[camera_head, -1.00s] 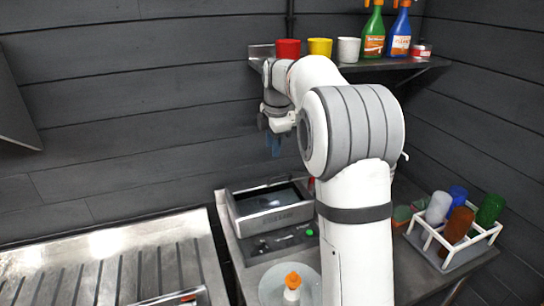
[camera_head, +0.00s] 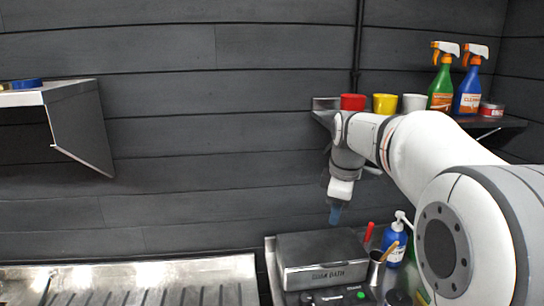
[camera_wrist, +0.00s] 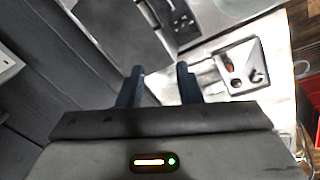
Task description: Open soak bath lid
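The soak bath (camera_head: 325,276) is a grey metal box with its name on the front, on the bench right of centre in the head view. Its lid (camera_head: 318,243) looks like a flat grey top lying closed; no handle can be made out. My gripper (camera_head: 335,215) points down above the back right part of the bath, apart from it, with blue fingers. In the wrist view my gripper (camera_wrist: 160,78) shows two dark fingers with an empty gap between them. The blurred wrist view does not show clearly which surface lies below.
A blue pump bottle (camera_head: 394,247), a metal cup (camera_head: 376,270) and a red-handled item (camera_head: 369,232) stand close right of the bath. A shelf (camera_head: 500,121) with cups and spray bottles is above right. A ribbed metal drainboard (camera_head: 130,280) lies left.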

